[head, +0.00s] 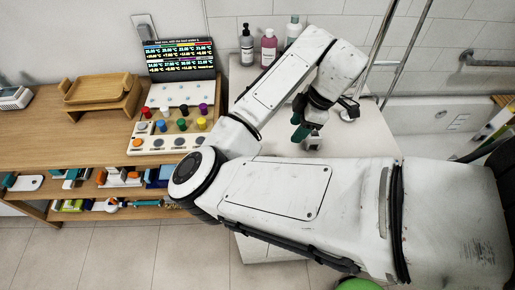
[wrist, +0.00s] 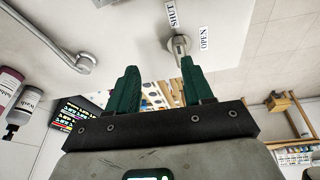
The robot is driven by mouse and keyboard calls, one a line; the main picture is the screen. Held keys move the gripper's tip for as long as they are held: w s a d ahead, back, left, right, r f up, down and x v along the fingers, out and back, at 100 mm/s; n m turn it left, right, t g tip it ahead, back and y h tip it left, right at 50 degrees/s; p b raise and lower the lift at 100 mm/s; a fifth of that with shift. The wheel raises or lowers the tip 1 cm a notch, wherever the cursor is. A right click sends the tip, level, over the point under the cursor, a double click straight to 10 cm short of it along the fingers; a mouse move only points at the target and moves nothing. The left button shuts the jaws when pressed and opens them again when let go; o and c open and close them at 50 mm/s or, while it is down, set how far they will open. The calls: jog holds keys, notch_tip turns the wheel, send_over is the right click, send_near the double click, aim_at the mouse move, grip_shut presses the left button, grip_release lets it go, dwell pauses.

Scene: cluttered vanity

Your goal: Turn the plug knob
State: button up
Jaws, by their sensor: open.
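The plug knob (wrist: 179,44) is a small metal knob on a pale surface in the upper middle of the wrist view. A "SHUT" label (wrist: 172,15) and an "OPEN" label (wrist: 204,38) stand beside it. My gripper (wrist: 158,64) has two green fingers spread apart with nothing between them. The knob appears just beyond the fingertips, closer to the right finger; I see no clear contact. In the head view my gripper (head: 301,129) hangs low over the white vanity top (head: 350,140). I cannot make out the knob there for certain.
Dark (head: 247,45) and pink (head: 268,48) bottles stand at the back of the vanity. A chrome bar (wrist: 60,62) curves at left in the wrist view. A wooden table (head: 60,125) at left holds a screen (head: 180,60) and a panel of coloured knobs (head: 170,130).

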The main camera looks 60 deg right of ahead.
jog(key=shift+n+y, duration=0.6)
jog(key=shift+y, duration=0.2)
jog(key=w+a+f+b, duration=0.1)
jog(key=a+f, duration=0.1)
jog(key=f, duration=0.1)
jog(key=w+a+f+b, duration=0.1)
jog(key=w+f, duration=0.1)
jog(key=f, duration=0.1)
jog(key=w+a+f+b, duration=0.1)
jog(key=a+f, duration=0.1)
jog(key=f, duration=0.1)
jog(key=shift+w+a+b, duration=0.15)
jog(key=shift+a+b, duration=0.15)
jog(key=shift+b, duration=0.1)
jog(key=shift+w+a+f+p, duration=0.1)
jog(key=shift+w+f+p, duration=0.1)
jog(key=shift+p, duration=0.1)
jog(key=shift+w+a+f, duration=0.15)
jog(key=shift+w+f, duration=0.05)
jog(key=shift+f, duration=0.5)
grip_shut()
